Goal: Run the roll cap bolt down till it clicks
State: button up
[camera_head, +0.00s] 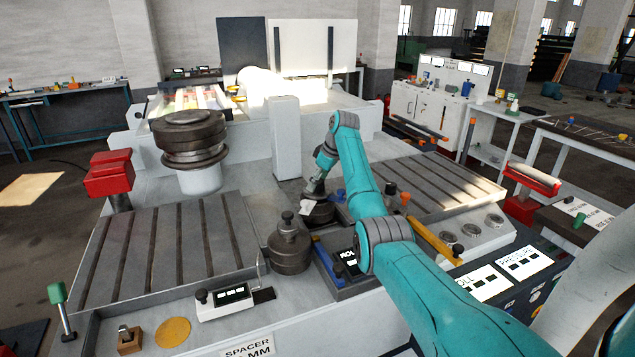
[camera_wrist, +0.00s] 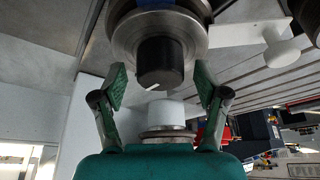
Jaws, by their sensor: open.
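In the wrist view a dark cylindrical cap (camera_wrist: 160,58), which looks like the roll cap bolt, stands out from a round grey metal roll (camera_wrist: 128,35). A short white mark shows on its edge. My gripper (camera_wrist: 159,76) is open, with one green-padded finger on each side of the cap and a visible gap to it on both sides. In the head view my gripper (camera_head: 317,188) points down over a low dark roll (camera_head: 320,214) at the middle of the machine bed. My wrist and gripper hide the bolt there.
A grey roll with a knob (camera_head: 289,248) stands in front, left of my arm. A large stacked roll (camera_head: 188,135) stands further left, beside a red block (camera_head: 108,172). A white upright post (camera_head: 286,135) rises close behind my gripper. The slotted plate (camera_head: 165,245) at left is mostly clear.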

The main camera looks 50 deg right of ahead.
jog(key=c, duration=1.1)
jog(key=shift+c, duration=0.2)
jog(key=shift+f+m, duration=0.1)
jog(key=shift+m, duration=0.2)
jog(key=m+h, duration=0.1)
jog(key=m, duration=0.2)
jog(key=shift+m+h, duration=0.3)
jog(key=m, duration=0.2)
jog(key=m+h, duration=0.1)
jog(key=m, duration=0.1)
jog(key=shift+m+g+h, duration=0.3)
jog(key=shift+g, duration=0.1)
jog(key=m+g+h, duration=0.1)
jog(key=m, duration=0.3)
jog(key=shift+m+g+h, duration=0.3)
jog(key=shift+m+g, duration=0.4)
jog(key=shift+m, duration=1.5)
